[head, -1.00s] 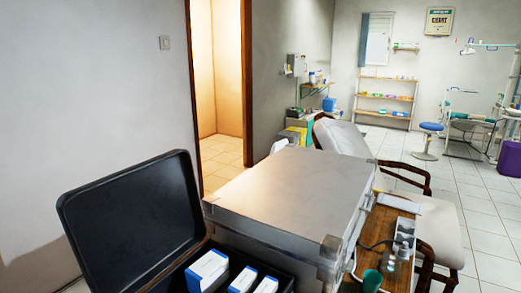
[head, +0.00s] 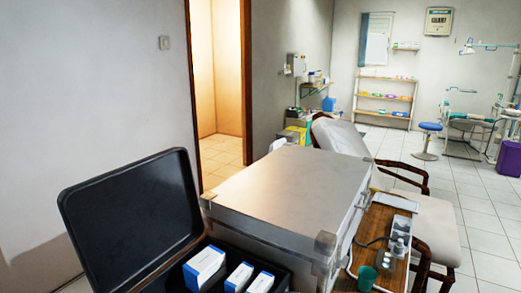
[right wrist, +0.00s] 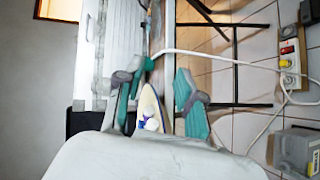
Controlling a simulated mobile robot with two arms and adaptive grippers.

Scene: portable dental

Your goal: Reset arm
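My right gripper (right wrist: 163,95) shows in the right wrist view with its two teal-padded fingers spread apart. A pale, pointed shape with white and purple on it (right wrist: 150,108) appears between the fingers, seemingly beyond them; I cannot tell what it is. Nothing is visibly clamped. Neither gripper shows in the head view, and my left gripper is in no frame.
A large metal case (head: 285,190) stands in front, beside an open black case (head: 130,215) holding white-and-blue boxes (head: 205,267). A wooden tray (head: 375,225) with bottles and a green cup (head: 367,278) is at right. A power strip (right wrist: 289,62) and cable lie on the tiles.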

